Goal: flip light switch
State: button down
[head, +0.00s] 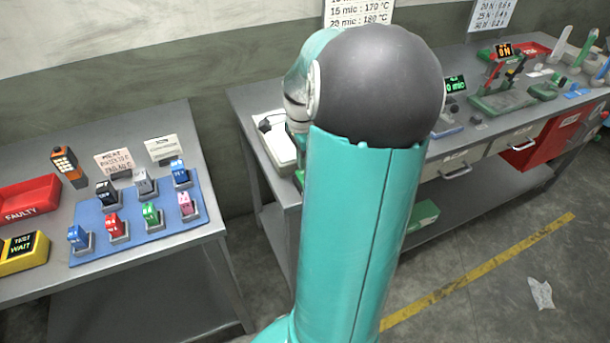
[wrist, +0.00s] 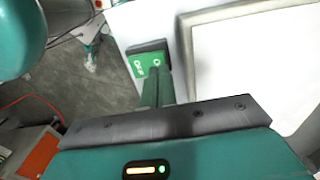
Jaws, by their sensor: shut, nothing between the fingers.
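In the wrist view, a small box with a green face, white marks and a dark grey edge (wrist: 149,62) sits on a white surface. It may be the light switch, but its lever position cannot be told. My gripper (wrist: 158,72) is shut and empty, its dark green fingers reaching up to the lower edge of this green face. Whether they touch it cannot be told. In the head view my teal arm hides my gripper, and I make out no light switch there.
A large grey-framed white panel (wrist: 255,65) lies right of the fingers. In the head view, a left bench holds a blue mat (head: 150,232) with several small coloured blocks, a red FAULTY bin (head: 28,198) and a yellow box (head: 22,253). The right bench (head: 262,100) is partly hidden by my arm.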

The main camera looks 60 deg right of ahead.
jog(key=shift+f, duration=0.95)
dwell(0.5)
jog(key=shift+r, duration=3.55)
